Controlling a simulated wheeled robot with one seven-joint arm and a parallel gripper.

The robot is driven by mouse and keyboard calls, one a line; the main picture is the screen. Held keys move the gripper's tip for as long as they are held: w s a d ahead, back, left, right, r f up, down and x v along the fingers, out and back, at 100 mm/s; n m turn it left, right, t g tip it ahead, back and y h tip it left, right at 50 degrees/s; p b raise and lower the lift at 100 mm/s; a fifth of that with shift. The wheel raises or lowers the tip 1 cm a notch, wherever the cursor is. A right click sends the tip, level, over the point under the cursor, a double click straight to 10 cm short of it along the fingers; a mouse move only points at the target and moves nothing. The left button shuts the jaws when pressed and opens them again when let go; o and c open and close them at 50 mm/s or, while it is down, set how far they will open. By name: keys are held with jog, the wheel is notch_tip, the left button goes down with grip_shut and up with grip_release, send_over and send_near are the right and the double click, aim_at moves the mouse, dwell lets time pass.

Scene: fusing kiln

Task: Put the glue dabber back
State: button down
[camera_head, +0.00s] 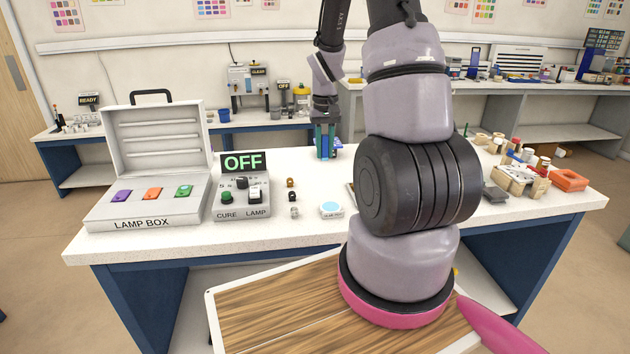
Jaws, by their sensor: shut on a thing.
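My gripper (325,140) is far off, above or at the back of the white worktop, pointing down. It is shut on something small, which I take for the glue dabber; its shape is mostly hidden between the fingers. A blue piece shows just right of the fingers, and I cannot tell whether it is a separate holder. No glue dabber shows clearly anywhere else. My large arm links hide the middle right of the worktop.
An open lamp box (150,222) with coloured tiles and a control box (241,206) under an OFF sign stand at left. Blocks, spools and an orange piece (569,180) crowd the right.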

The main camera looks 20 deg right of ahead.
send_over(323, 189)
notch_tip(323, 189, down, 6)
jog(key=shift+w+f, duration=0.1)
jog(key=shift+f, duration=1.9)
jog(key=shift+f, duration=0.1)
jog(key=c, duration=0.7)
grip_release()
